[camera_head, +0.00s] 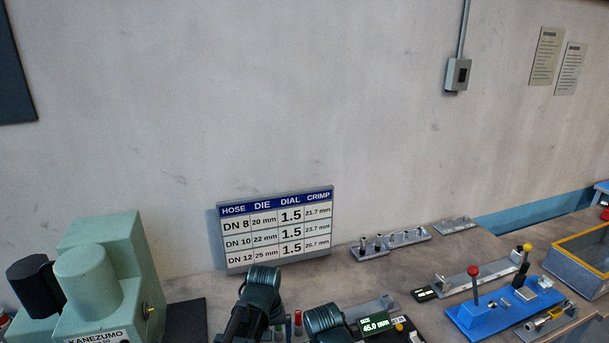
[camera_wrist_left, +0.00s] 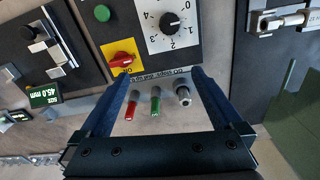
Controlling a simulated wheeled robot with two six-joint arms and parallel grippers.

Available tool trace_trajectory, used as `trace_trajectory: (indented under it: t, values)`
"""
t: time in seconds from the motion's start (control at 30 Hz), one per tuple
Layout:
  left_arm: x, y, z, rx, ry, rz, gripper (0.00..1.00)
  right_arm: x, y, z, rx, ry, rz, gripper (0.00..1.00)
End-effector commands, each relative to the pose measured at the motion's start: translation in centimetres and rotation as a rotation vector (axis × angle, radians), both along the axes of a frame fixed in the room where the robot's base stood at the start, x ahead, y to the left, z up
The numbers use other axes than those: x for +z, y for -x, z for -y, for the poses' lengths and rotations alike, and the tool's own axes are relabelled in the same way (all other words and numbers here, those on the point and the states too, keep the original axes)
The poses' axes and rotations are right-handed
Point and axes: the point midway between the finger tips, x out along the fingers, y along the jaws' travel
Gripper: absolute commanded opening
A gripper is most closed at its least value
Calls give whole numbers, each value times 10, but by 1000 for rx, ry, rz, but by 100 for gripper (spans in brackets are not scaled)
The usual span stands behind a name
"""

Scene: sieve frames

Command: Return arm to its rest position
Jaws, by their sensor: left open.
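My left gripper (camera_wrist_left: 159,76) is open in the left wrist view, its two dark blue fingers apart with nothing held between them. Beyond and between the fingers stand a red-tipped pin (camera_wrist_left: 131,106), a green-tipped pin (camera_wrist_left: 155,104) and a metal pin (camera_wrist_left: 183,95) on a grey plate. In the head view, dark rounded links of my arms (camera_head: 262,280) show at the bottom middle. No gripper fingers can be made out there. My right gripper is not seen.
A control panel has a dial (camera_wrist_left: 169,22), red switch (camera_wrist_left: 122,60) and green button (camera_wrist_left: 102,13). A green KANEZUMO machine (camera_head: 125,245) stands left. A hose chart (camera_head: 277,228) leans on the wall. A 45.0 mm display (camera_head: 375,323), blue fixture (camera_head: 505,308) and yellow-rimmed bin (camera_head: 580,275) lie right.

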Motion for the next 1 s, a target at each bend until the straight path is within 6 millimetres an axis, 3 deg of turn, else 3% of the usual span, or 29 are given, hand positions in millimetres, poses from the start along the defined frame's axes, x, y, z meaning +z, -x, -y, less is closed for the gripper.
trace_trajectory:
  t: [0.03,0.2,0.43,0.67,1.0]
  values:
    - [0,15,-16,-19,-1,6,100,0,0,0,0,0,0,0]
    - [0,41,-51,-96,-5,24,100,0,0,0,0,0,0,0]
    - [-3,71,-83,-185,-15,40,100,-3,0,0,0,0,0,0]
    - [-33,76,-54,-255,-32,13,100,-33,0,0,3,1,0,0]
    - [-87,100,-7,-392,-71,-39,100,-87,0,0,8,2,0,0]
